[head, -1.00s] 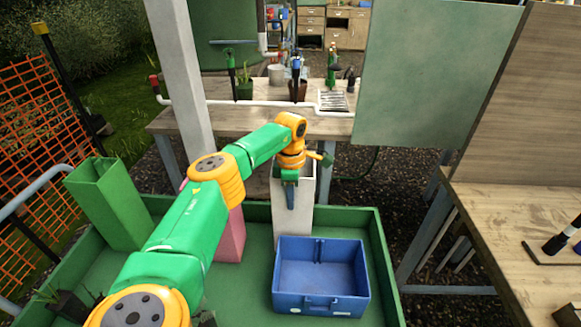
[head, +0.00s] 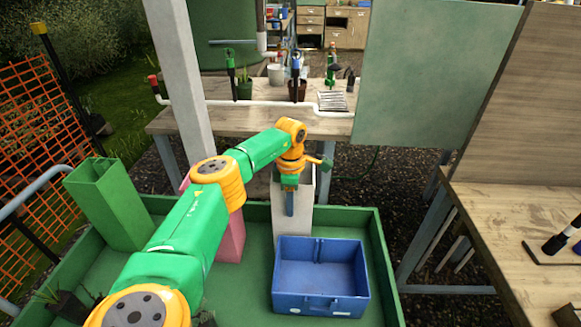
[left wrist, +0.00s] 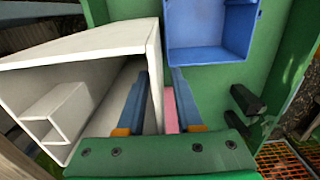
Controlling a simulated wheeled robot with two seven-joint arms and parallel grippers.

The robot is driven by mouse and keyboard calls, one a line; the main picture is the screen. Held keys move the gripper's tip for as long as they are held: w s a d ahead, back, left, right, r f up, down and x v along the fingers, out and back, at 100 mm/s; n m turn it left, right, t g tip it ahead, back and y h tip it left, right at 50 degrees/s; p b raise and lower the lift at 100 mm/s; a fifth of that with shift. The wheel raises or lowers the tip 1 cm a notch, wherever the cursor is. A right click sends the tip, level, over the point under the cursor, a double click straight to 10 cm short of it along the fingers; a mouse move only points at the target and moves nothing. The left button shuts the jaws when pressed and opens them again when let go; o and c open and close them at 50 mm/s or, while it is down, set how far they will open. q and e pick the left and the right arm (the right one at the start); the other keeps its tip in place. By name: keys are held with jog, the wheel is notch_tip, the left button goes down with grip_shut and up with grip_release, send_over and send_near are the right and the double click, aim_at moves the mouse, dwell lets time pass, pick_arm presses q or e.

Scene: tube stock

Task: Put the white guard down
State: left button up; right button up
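The white guard (head: 301,216), a tall square tube, stands upright at the back of the green tray (head: 377,250), behind the blue crate (head: 322,305). Its foot is partly hidden by the crate. In the left wrist view, the guard (left wrist: 85,42) fills the left side, its open end facing the camera. My left gripper (head: 290,214) is at its top. In the wrist view the two blue fingers (left wrist: 160,72) are apart, one on each side of the guard's near wall, with a gap showing. My right gripper is not in view.
A green tube (head: 108,205) stands at the tray's left, and a pink tube (head: 231,238) is partly behind my arm. The blue crate looks empty. A wooden bench (head: 255,122) stands behind, and another table (head: 520,225) is at right.

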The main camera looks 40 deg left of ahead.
pick_arm(q)
notch_tip(320, 180, up, 11)
jog(key=shift+r, duration=0.2)
dwell(0.4)
